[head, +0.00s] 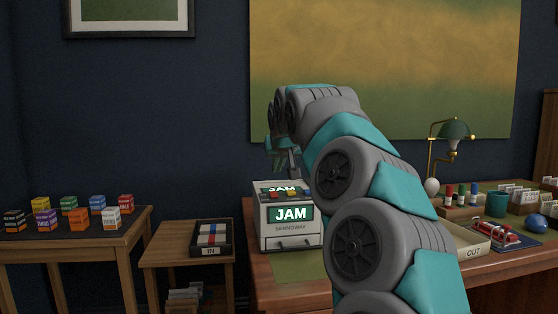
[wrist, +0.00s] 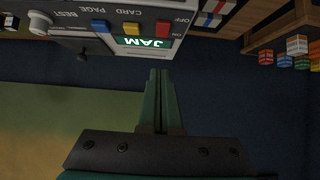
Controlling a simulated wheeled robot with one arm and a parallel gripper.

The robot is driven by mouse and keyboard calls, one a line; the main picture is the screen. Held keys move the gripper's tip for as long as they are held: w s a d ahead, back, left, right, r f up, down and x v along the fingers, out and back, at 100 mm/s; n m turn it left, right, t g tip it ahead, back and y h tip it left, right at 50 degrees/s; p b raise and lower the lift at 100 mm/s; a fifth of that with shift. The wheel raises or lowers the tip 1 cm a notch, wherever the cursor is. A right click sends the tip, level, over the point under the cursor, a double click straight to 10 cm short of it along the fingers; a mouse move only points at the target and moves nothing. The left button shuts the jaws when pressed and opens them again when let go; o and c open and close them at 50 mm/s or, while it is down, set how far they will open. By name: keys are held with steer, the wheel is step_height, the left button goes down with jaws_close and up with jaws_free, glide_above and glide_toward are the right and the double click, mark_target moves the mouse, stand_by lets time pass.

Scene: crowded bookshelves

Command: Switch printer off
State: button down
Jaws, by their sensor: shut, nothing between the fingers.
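The printer (head: 290,238) is a pale box on the desk with a green JAM display (head: 290,214) on its front. In the wrist view its control panel (wrist: 115,12) appears upside down along the top. A red switch (wrist: 162,28) sits beside the OFF and ON labels; I cannot tell which way it is set. Yellow (wrist: 131,28) and blue (wrist: 99,26) buttons and a knob (wrist: 40,22) share the panel. My gripper (wrist: 162,72) is shut and empty, pointing toward the red switch side. In the head view it hangs above the printer, partly hidden by my arm.
An IN tray (head: 212,251) stands on the small table left of the printer. Several ink boxes (head: 70,213) stand on the far-left table.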

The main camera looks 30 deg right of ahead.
glide_above(274, 193)
steer(key=s, duration=0.2)
steer(key=f, duration=0.4)
steer(key=shift+a+f+p, duration=0.1)
steer(key=shift+a+p, duration=0.2)
steer(key=shift+a, duration=0.05)
steer(key=shift+w+d+f, duration=0.1)
steer(key=shift+w+f, duration=0.05)
steer(key=shift+f, duration=1.05)
steer(key=shift+f, duration=0.1)
steer(key=shift+f+b, duration=0.3)
steer(key=shift+b, duration=0.15)
steer(key=shift+w+r, duration=0.1)
steer(key=shift+w, duration=0.25)
steer(key=shift+w+d+r+p, duration=0.25)
steer(key=shift+w+r+p, duration=0.1)
steer(key=shift+w+p, duration=0.3)
